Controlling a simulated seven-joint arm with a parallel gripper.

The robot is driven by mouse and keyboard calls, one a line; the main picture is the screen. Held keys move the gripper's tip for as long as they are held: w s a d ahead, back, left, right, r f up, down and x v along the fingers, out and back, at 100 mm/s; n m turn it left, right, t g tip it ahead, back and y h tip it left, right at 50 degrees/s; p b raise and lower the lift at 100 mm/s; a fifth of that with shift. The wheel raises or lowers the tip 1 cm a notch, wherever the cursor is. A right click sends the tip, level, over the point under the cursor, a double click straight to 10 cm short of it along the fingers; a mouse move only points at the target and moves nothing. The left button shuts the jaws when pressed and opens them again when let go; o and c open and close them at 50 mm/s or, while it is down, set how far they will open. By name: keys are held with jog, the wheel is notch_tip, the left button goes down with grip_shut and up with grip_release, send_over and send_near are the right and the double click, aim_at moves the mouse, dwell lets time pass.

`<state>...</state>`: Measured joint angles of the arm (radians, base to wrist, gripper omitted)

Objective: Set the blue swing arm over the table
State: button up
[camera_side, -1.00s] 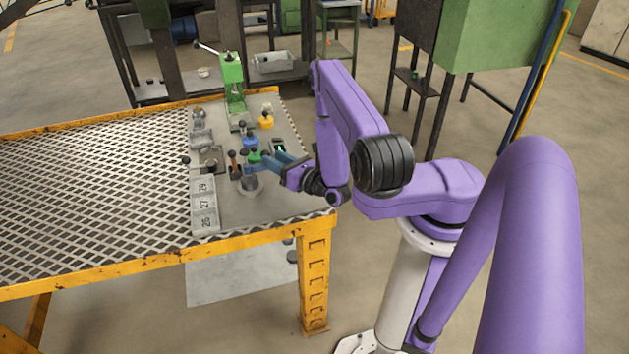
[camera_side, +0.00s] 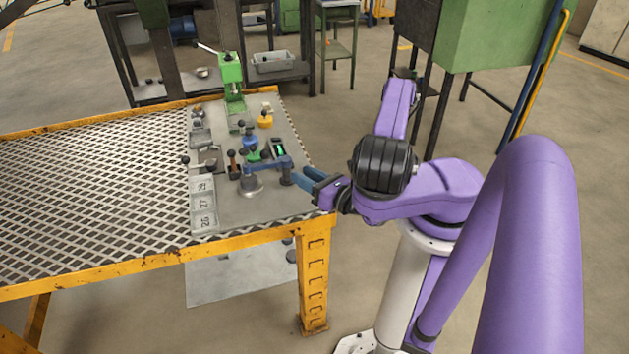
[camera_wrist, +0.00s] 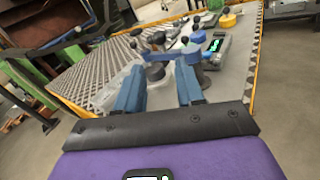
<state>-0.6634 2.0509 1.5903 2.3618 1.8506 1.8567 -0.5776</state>
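The blue swing arm (camera_side: 267,162) lies level across the right part of the table (camera_side: 222,247). Its left end is over a round grey base (camera_side: 250,185), and a dark post stands under its right end. My gripper (camera_side: 309,178) is just right of the swing arm, near the table's right edge. In the wrist view, the two blue fingers of my gripper (camera_wrist: 159,86) are apart with nothing held between them.
A green press (camera_side: 231,78) stands at the table's back. A yellow part (camera_side: 265,120) and a device with a green display (camera_side: 278,148) sit behind the swing arm. Numbered trays (camera_side: 203,204) lie to its left. The mesh (camera_side: 90,195) at left is clear.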

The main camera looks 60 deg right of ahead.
jog(key=shift+v, duration=1.25)
jog(key=w+a+r+n+g+y, duration=0.3)
jog(key=a+r+n+g+y, duration=0.25)
jog(key=n+y, duration=0.45)
jog(key=w+a+r+n+g+y, duration=0.2)
jog(key=a+r+n+g+y, duration=0.4)
jog(key=n+y, duration=0.45)
jog(key=s+r+n+g+h, duration=0.3)
jog(key=s+n+h, duration=0.5)
jog(key=n, duration=0.8)
jog(key=s+r+n+g+h, duration=0.3)
jog(key=s+n+h, duration=0.5)
jog(key=n, duration=0.8)
jog(key=shift+s+a+r+n, duration=0.3)
jog(key=shift+s+r, duration=0.35)
jog(key=shift+s, duration=0.45)
